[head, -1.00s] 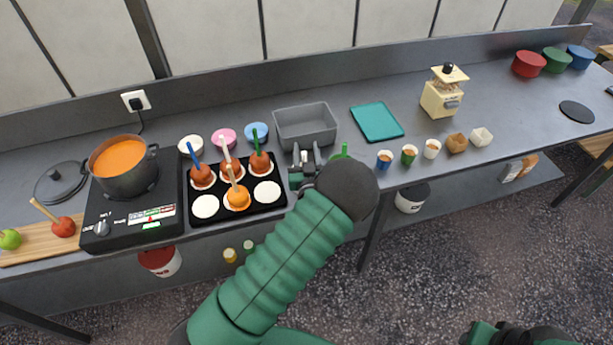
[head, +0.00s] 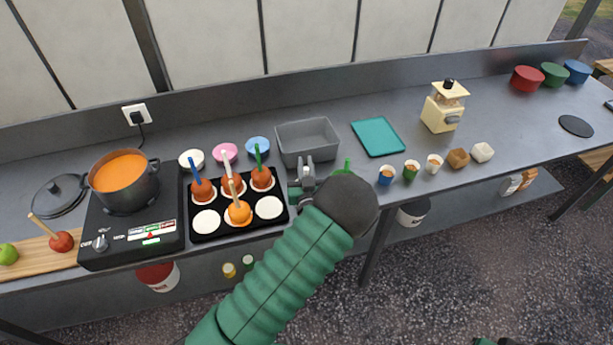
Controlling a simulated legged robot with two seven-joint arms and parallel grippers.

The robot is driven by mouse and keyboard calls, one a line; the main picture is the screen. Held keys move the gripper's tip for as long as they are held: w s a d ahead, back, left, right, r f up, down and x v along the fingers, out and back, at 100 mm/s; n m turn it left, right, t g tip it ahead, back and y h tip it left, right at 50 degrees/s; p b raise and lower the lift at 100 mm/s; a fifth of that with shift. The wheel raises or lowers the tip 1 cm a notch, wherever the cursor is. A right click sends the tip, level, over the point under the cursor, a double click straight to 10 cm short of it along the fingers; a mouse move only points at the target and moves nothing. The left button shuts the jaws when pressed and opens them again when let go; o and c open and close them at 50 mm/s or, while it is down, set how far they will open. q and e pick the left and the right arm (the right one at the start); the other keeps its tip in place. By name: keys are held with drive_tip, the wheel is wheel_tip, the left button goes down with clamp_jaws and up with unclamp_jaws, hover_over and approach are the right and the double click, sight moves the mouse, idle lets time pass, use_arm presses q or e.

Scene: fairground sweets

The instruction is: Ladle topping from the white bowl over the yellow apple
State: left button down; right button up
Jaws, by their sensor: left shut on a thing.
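The yellow apple (head: 239,212), orange-yellow with a pale stick pointing up, sits in the front middle place of the black tray (head: 284,222). The white bowl (head: 191,159) stands behind the tray's left end; its contents are too small to tell. My left gripper (head: 304,178) is right of the tray, in front of the grey bin, well away from the apple and bowl. It is shut on a small pale thing, mostly hidden by the fingers; I cannot tell whether it is a ladle. A green upright piece (head: 347,166) shows behind my wrist. My right gripper is out of view.
Three coated apples stand in the tray's back row. A pink bowl (head: 225,153) and blue bowl (head: 258,146) stand behind. An orange-filled pot (head: 124,184) sits on the hob at left. A grey bin (head: 308,141) and several small cups lie to the right.

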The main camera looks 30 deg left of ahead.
use_arm(q)
wheel_tip(320, 180, up, 11)
drive_tip(key=p, duration=0.1)
idle(0.3)
drive_tip(key=shift+d+r, duration=0.1)
